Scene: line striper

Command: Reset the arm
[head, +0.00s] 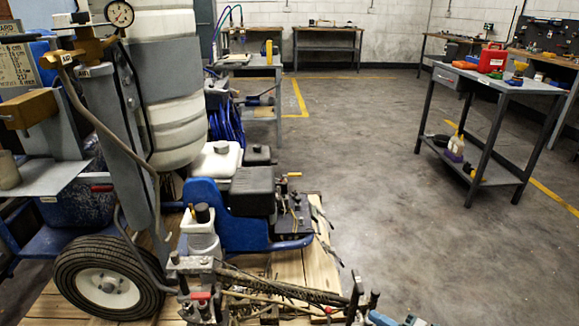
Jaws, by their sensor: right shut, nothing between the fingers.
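My right gripper (358,298) shows low in the view, at the bottom edge right of centre. Its dark fingers are shut with nothing between them. They are close to the front hoses and fittings of the line striper (237,215), but I cannot tell whether they touch. Part of my blue and white right arm shows beside it, cut off by the frame. My left gripper is not in view.
The striper, with its black tyre (107,278) and gauge (119,13), stands on a wooden pallet (320,232) at left. A grey cart (495,80) at right carries a red can (492,57). Benches line the back. The middle floor (370,180) is clear.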

